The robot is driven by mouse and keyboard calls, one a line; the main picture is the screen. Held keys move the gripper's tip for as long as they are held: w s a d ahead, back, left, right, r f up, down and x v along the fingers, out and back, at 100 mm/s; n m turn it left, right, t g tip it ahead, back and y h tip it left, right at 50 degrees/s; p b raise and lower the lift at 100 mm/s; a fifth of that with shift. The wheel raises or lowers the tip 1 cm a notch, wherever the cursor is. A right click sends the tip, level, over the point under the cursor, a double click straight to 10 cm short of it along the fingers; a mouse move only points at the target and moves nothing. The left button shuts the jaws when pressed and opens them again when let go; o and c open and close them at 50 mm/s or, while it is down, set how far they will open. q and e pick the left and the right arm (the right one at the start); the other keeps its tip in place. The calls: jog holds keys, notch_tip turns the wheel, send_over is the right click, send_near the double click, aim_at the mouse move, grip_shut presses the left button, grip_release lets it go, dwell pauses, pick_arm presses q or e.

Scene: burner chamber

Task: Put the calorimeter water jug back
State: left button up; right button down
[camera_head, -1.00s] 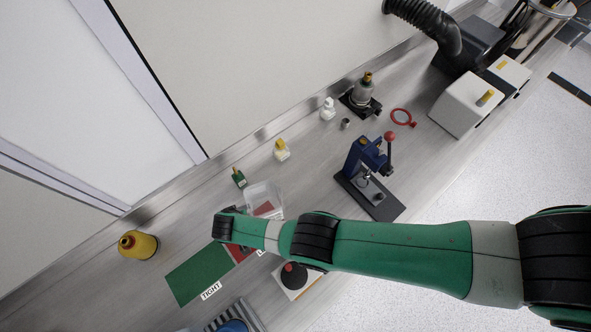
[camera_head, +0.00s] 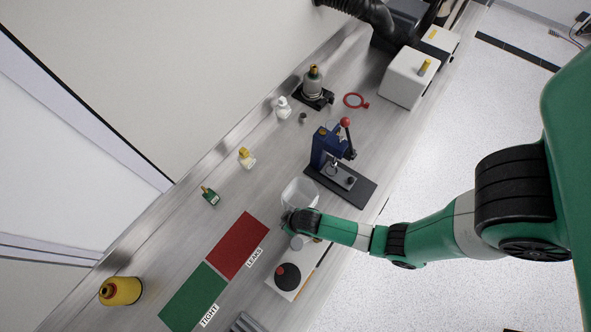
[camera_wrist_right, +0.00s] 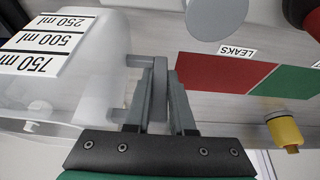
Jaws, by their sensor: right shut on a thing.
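The calorimeter water jug (camera_head: 300,192) is a clear, whitish vessel near the middle of the head view, between the red mat and the blue press. In the right wrist view the jug (camera_wrist_right: 90,65) fills the left side, with a label reading 250, 500 and 750 ml. My right gripper (camera_head: 289,217) is at the jug's near side. In the wrist view its fingers (camera_wrist_right: 160,85) are shut on the jug's upright handle bar. I cannot tell whether the jug's base touches the bench. My left gripper is not in view.
The blue press (camera_head: 335,155) stands close right of the jug. The red LEAKS mat (camera_head: 237,245) and green TIGHT mat (camera_head: 193,297) lie to its left. A white plate with a black knob (camera_head: 287,277) is nearer. A yellow bottle (camera_head: 121,291) stands far left.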

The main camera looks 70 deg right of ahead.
notch_tip(320, 180, down, 4)
jog(key=b, duration=0.3)
jog(key=shift+f, duration=0.45)
jog(key=shift+r, duration=0.1)
jog(key=shift+f, duration=0.2)
jog(key=c, duration=0.8)
grip_release()
jog(key=shift+o, duration=0.2)
jog(key=p+v, duration=0.4)
jog(key=v, duration=0.2)
jog(key=shift+w, duration=0.1)
